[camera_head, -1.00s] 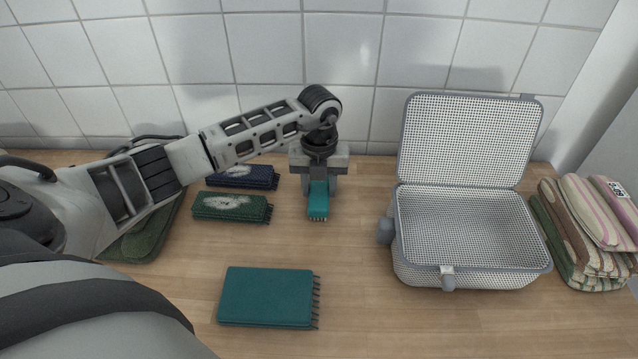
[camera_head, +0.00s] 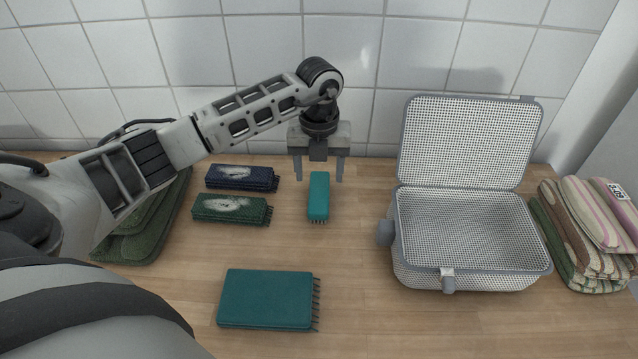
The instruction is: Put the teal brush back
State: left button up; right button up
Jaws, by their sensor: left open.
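The teal brush (camera_head: 319,196) lies on the wooden counter, its long side pointing away from me, bristles showing at its near end. My left gripper (camera_head: 319,178) is open and empty, its two fingers pointing down above and behind the brush, one to each side. It does not appear to touch the brush. My right gripper is not in view.
A larger teal folded cloth (camera_head: 267,298) lies nearer me. Dark blue (camera_head: 242,178) and green (camera_head: 230,209) fringed pieces lie left of the brush. An open mesh basket (camera_head: 470,284) stands right, beside striped folded textiles (camera_head: 588,232). Counter between brush and basket is clear.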

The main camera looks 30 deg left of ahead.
aim_at(319, 192)
pick_arm(q)
notch_tip(319, 192, up, 7)
dwell(0.3)
jog(key=shift+f, duration=0.1)
dwell(0.4)
